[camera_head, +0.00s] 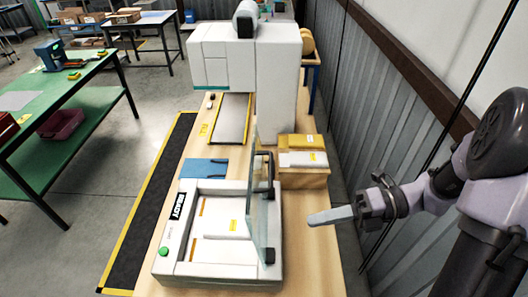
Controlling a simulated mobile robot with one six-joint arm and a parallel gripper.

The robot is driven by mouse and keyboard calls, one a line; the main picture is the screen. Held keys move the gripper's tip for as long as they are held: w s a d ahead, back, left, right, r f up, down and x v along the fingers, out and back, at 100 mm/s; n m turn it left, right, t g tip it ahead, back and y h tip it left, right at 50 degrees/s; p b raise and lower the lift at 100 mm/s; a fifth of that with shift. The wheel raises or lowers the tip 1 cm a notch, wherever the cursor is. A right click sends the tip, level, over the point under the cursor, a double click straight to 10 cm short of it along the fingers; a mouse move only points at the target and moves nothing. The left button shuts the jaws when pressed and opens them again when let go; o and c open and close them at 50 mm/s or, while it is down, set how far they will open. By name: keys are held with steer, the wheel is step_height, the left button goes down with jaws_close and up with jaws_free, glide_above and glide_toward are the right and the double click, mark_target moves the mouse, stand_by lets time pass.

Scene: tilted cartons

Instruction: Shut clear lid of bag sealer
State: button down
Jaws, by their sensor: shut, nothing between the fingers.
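The bag sealer (172,262) is a white box near the front of the wooden table, with a "READY" label and a green button on its left side. Its clear lid (250,190) stands raised, about upright, along the right side of the sealer, with dark hinge parts beside it. A flat white item with a yellow label (222,222) lies in the sealer's bed. My gripper (320,219) is shut and empty, to the right of the raised lid and apart from it, near the table's right edge.
A tall white machine (225,60) with a conveyor stands behind the sealer. A wooden box (305,176) with white and yellow packs sits right of the lid's far end. A blue pouch (204,168) lies behind the sealer. A corrugated wall (400,130) runs along the right.

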steer(key=w+d+r+m+t+y, duration=0.1)
steer(key=d+m, duration=0.1)
steer(key=m, duration=0.1)
glide_toward(250, 216)
steer(key=shift+y, duration=0.3)
steer(key=a, duration=0.4)
steer(key=a+f, duration=0.1)
steer(key=a, duration=0.1)
steer(key=shift+a+f, duration=0.1)
steer(key=shift+a, duration=0.2)
steer(key=shift+a, duration=0.1)
